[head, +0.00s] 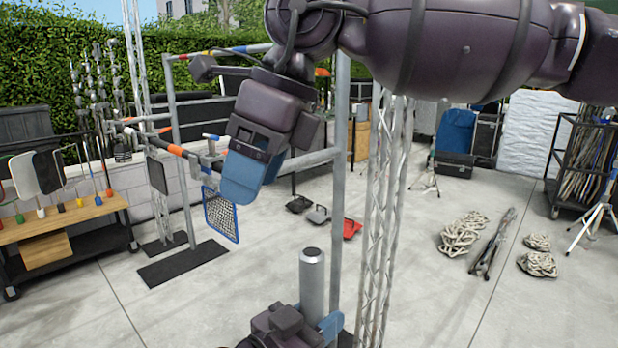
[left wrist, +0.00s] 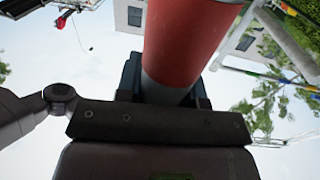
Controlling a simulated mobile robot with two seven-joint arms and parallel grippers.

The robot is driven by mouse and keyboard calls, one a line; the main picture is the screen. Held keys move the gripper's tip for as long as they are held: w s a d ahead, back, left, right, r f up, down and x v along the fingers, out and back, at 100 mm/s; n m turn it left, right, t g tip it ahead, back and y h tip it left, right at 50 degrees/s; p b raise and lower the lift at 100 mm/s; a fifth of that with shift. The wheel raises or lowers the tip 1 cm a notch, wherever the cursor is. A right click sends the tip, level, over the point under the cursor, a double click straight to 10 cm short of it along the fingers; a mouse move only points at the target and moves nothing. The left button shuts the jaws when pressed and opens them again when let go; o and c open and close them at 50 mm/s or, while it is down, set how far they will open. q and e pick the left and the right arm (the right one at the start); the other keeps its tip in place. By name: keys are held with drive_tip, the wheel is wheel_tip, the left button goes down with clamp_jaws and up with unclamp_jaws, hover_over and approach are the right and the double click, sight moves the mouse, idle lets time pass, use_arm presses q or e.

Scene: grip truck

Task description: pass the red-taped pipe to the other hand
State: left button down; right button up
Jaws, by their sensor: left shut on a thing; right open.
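The pipe (head: 312,285) is a grey tube with a dark top end, standing upright at the lower middle of the head view. My left gripper (head: 314,326) is shut around it, with one blue finger showing at its right side. In the left wrist view the red-taped part of the pipe (left wrist: 190,40) is large and close, with a grey part in the jaws; the tape is hidden in the head view. My right gripper (head: 241,178) is open and empty, above and left of the pipe, fingers pointing down, apart from it.
A grey pipe rack (head: 337,200) and a lattice truss (head: 385,220) stand behind the pipe. A wooden-topped cart (head: 75,222) is at left. Coiled ropes (head: 462,235) and a folded stand (head: 492,243) lie on the floor at right. Much floor there is clear.

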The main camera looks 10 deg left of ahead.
sight(309, 252)
use_arm(q)
drive_tip(key=shift+r, duration=0.1)
use_arm(e)
drive_tip(key=d+h, duration=0.1)
drive_tip(key=d, duration=0.1)
drive_tip(key=w+d+f+h, duration=0.1)
drive_tip(key=w+d+t+h, duration=0.1)
drive_tip(key=d+h, duration=0.1)
drive_tip(key=shift+d+f, duration=0.25)
drive_tip(key=shift+d, duration=0.1)
wheel_tip(309, 252, down, 12)
drive_tip(key=shift+r, duration=0.1)
drive_tip(key=shift+c, duration=0.5)
drive_tip(key=c, duration=1)
use_arm(q)
drive_tip(key=c, duration=0.7)
unclamp_jaws()
use_arm(e)
drive_tip(key=shift+c, duration=0.5)
use_arm(q)
drive_tip(key=shift+o, duration=0.2)
